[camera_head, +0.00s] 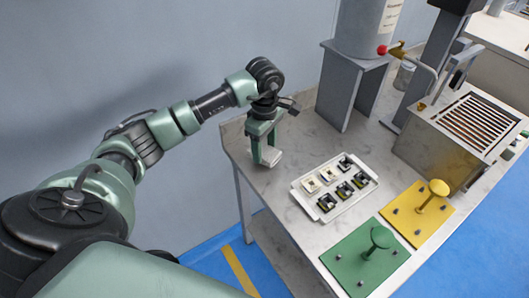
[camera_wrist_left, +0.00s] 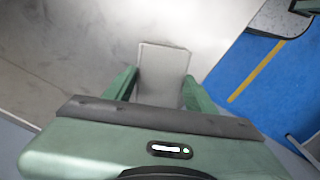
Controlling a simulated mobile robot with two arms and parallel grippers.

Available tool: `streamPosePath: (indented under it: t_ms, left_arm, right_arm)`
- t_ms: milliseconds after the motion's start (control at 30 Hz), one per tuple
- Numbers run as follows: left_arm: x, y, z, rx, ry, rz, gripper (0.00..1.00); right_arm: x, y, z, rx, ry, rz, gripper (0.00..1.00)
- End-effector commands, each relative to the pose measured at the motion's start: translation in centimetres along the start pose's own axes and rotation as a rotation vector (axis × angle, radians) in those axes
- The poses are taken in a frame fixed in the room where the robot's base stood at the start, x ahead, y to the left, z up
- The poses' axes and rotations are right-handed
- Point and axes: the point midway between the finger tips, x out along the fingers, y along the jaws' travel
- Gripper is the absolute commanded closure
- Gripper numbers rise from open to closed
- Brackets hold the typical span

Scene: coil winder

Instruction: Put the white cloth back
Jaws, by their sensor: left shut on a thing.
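My left gripper (camera_head: 267,151) points down over the left end of the grey worktable (camera_head: 262,187). It is shut on the white cloth (camera_head: 271,158), a small pale folded piece between its fingers. In the left wrist view the cloth (camera_wrist_left: 163,72) is a pale rectangle between the two green fingers of the left gripper (camera_wrist_left: 157,87). I cannot tell whether the cloth touches the tabletop or is just above it. My right gripper is not in view.
A white tray (camera_head: 296,189) with several small black and white parts stands right of the gripper. Bare tabletop surrounds the gripper.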

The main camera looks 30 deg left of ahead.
Motion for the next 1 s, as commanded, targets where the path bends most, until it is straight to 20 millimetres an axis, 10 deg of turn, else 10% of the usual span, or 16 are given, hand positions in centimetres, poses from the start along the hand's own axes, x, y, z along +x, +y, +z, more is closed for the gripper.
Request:
streamPosePath:
  t_ms: [500, 533, 600, 1000]
  left_arm:
    - [3.1, 0.0, 0.0, 0.001, 0.0, 0.0, 0.82]
    - [3.1, 0.0, 0.0, 0.001, 0.0, 0.0, 0.42]
    - [3.0, 0.0, 0.0, 0.001, 0.0, 0.0, 0.23]
    - [2.4, 0.0, 0.0, 0.001, 0.0, 0.0, 0.23]
  right_arm:
    - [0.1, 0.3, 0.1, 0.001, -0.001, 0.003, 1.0]
    - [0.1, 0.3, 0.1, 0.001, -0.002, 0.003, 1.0]
    - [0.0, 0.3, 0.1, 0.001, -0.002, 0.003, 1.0]
    - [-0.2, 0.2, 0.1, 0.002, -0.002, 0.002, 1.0]
